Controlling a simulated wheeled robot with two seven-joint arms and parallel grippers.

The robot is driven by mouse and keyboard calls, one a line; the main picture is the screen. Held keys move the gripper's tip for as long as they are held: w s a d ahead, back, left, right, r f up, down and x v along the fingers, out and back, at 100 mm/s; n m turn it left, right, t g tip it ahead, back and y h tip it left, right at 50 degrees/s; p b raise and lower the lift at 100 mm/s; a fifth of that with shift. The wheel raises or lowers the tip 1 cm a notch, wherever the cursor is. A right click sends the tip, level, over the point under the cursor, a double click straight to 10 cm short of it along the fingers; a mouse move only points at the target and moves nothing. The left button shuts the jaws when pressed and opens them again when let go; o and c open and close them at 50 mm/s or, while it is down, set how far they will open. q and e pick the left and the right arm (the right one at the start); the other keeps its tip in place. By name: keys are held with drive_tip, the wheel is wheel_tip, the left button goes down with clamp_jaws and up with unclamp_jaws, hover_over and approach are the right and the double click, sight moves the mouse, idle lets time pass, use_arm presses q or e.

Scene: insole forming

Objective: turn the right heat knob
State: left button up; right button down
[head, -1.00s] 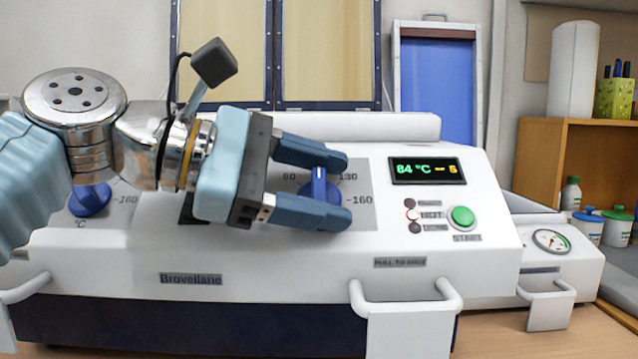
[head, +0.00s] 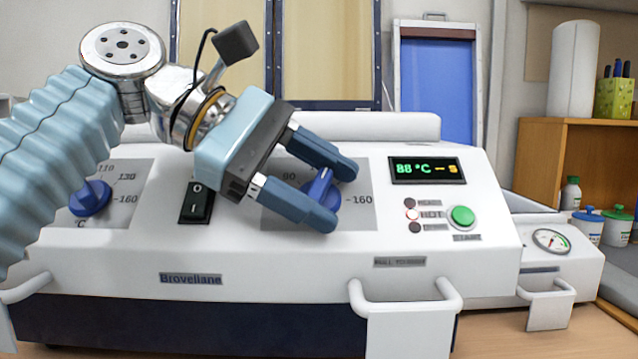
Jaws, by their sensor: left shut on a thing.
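The right heat knob (head: 321,187) is blue and sits on a grey dial plate on the white machine's sloped front. Its grip is tilted to the right at the top. My left gripper (head: 337,196) is shut on this knob, one finger above and right of it, the other below and left. My right gripper is not in view.
The left knob (head: 90,198) is partly behind my arm. A black rocker switch (head: 195,202) sits between the dials. The green start button (head: 462,217) is right of the gripper. A white handle (head: 405,306) sticks out below. A gauge (head: 551,240) is at the right.

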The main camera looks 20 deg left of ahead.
use_arm(q)
drive_tip(key=shift+m+g+y, duration=0.7)
drive_tip(key=shift+m+g, duration=0.4)
drive_tip(key=shift+g, duration=0.2)
drive_tip(key=o, duration=1)
drive_tip(key=shift+c, duration=0.2)
